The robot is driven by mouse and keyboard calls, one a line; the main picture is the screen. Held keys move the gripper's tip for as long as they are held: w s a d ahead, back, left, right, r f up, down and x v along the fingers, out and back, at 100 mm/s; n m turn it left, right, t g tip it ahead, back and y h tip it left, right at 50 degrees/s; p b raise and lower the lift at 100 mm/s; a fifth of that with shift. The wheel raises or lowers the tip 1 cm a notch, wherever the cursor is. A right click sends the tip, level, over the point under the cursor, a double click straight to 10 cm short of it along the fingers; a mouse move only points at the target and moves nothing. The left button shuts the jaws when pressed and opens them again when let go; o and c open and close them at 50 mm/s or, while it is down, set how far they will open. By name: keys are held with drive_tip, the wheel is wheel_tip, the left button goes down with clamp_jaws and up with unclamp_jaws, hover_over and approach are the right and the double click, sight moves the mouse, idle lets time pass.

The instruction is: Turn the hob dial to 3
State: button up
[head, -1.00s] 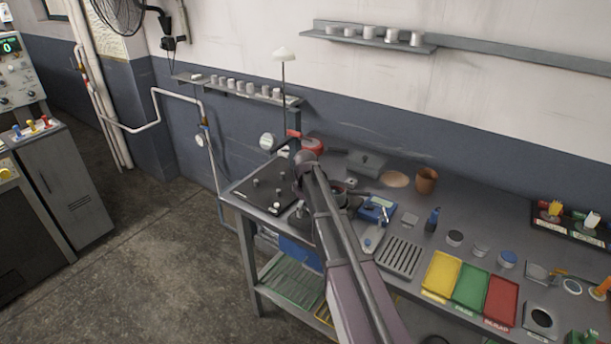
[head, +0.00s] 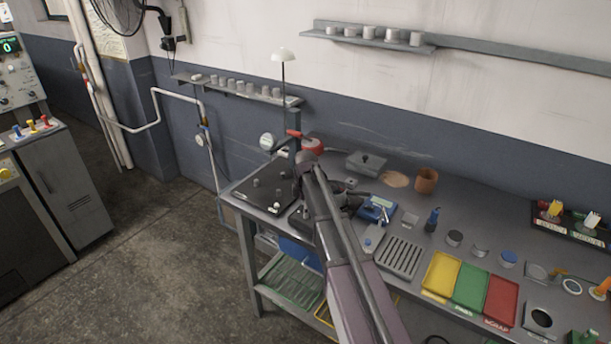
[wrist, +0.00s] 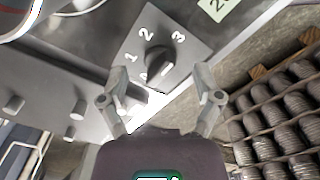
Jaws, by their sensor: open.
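The hob dial (wrist: 158,62) is a dark grey round knob with a raised grip, on a light plate marked 1, 2 and 3, in the wrist view. A fourth mark below the 1 is partly hidden. The grip seems to slant between upper right and lower left; I cannot tell which number it points at. My gripper (wrist: 162,84) is open, its two fingers apart on either side of the dial's near side, with nothing between them that I can see held. In the head view my arm hides the dial and the fingertips.
A black board with pegs (head: 253,193) lies at the bench's left end. A grey lidded box (head: 366,163), a brown cup (head: 427,181) and a blue device (head: 377,209) stand beyond and right of my arm. Yellow, green and red trays (head: 501,296) line the front right.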

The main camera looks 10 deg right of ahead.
drive_tip(key=n, duration=1)
wheel_tip(320, 180, up, 14)
drive_tip(key=p, duration=1.3)
drive_tip(key=shift+p, duration=0.4)
drive_tip(key=shift+f, duration=0.15)
drive_tip(key=s+f+m+b, duration=0.3)
drive_tip(key=s+m, duration=1)
drive_tip(key=s+f+m+b, duration=0.3)
drive_tip(key=s+m, duration=1)
drive_tip(key=shift+s+d+f+m+b, duration=0.15)
drive_tip(key=shift+d+f+m+b, duration=0.15)
drive_tip(key=shift+d, duration=0.15)
